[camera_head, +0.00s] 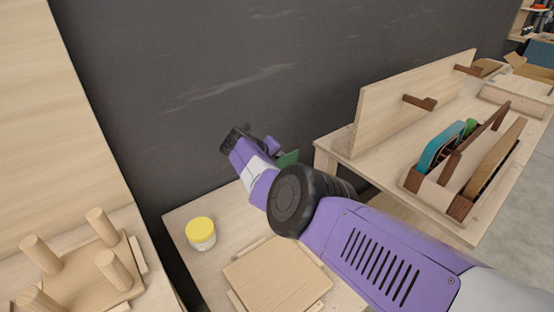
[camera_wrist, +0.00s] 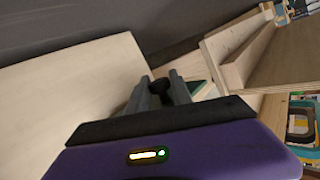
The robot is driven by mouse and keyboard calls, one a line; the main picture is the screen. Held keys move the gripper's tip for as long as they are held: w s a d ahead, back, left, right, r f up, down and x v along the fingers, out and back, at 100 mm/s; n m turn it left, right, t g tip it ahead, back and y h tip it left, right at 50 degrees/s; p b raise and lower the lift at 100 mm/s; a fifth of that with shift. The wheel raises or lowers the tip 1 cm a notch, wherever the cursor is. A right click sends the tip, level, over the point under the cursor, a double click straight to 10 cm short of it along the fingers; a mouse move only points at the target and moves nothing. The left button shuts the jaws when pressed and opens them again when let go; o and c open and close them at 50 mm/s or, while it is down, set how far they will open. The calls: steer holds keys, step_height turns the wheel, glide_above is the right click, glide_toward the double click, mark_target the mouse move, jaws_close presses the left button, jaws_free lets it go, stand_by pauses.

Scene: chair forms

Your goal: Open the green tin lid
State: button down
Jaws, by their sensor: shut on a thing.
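A green piece (camera_head: 288,159) shows just beyond my wrist in the head view, mostly hidden by my arm; I cannot tell tin from lid. A thin green strip (camera_wrist: 197,88) shows beside the right finger in the wrist view. My gripper (camera_wrist: 161,88) has its two grey fingers shut on a small dark knob (camera_wrist: 159,86). What the knob is attached to is hidden behind the fingers and the gripper body. In the head view my arm reaches over the low table and hides the fingertips.
A yellow-lidded jar (camera_head: 201,233) stands on the low wooden table (camera_head: 180,220), left of a square wooden board (camera_head: 277,276). An upturned stool-like piece (camera_head: 90,275) with pegs is at left. A wooden caddy (camera_head: 462,165) sits on the right-hand table. A dark wall is behind.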

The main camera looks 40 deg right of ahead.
steer(key=shift+a+f, duration=0.15)
steer(key=c, duration=1.1)
jaws_free()
steer(key=shift+c, duration=0.2)
steer(key=shift+p+v, duration=3.45)
steer(key=shift+v, duration=0.4)
